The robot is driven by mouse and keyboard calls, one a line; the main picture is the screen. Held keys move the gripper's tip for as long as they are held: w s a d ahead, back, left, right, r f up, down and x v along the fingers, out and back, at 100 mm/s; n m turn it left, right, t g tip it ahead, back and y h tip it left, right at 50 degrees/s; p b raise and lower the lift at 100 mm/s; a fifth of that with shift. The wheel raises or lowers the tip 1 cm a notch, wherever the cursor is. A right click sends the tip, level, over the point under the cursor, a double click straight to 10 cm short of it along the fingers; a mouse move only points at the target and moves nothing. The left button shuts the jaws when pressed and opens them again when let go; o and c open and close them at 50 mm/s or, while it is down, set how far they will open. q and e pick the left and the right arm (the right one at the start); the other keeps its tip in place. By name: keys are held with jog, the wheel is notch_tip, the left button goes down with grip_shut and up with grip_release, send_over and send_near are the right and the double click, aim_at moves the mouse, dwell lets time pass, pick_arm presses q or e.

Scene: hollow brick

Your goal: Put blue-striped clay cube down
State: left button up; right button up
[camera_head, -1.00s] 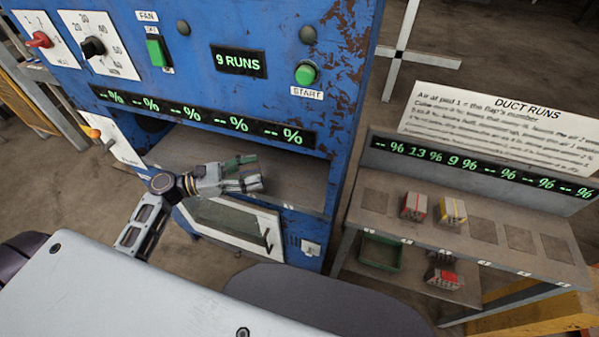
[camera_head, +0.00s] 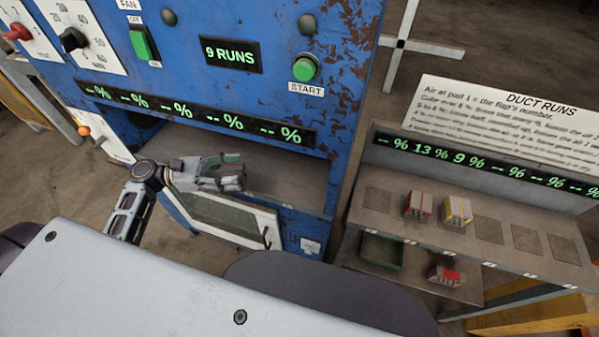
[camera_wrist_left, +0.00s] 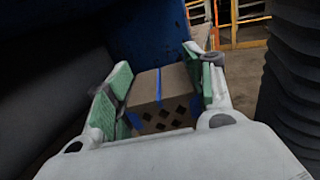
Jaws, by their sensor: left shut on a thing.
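The blue-striped clay cube (camera_wrist_left: 162,98) shows in the left wrist view, a tan block with blue stripes and a face of dark holes. It sits between the green pads of my left gripper (camera_wrist_left: 165,88), which is shut on it. In the head view my left gripper (camera_head: 230,170) is in front of the open bay of the blue machine (camera_head: 340,100), above its lowered door (camera_head: 225,218). The cube is hard to make out there, hidden by the gripper. My right gripper is not in view.
A grey shelf (camera_head: 375,185) at right has dark pads; a red-striped cube (camera_head: 418,206) and a yellow-striped cube (camera_head: 457,211) stand on it. Below are a green tray (camera_head: 381,251) and another red-marked cube (camera_head: 446,276). Several pads, such as one (camera_head: 488,230), are bare.

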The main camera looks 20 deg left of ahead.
pick_arm(q)
jog(key=shift+w+d, duration=0.35)
jog(key=w+d+f, duration=0.1)
jog(key=w+d, duration=0.3)
jog(key=w+d+f+p, duration=0.1)
jog(key=w+d, duration=0.3)
jog(key=d, duration=0.1)
jog(key=w+d+f+p, duration=0.1)
jog(key=w+d, duration=0.3)
jog(key=shift+w+d, duration=0.3)
jog(key=shift+w, duration=0.1)
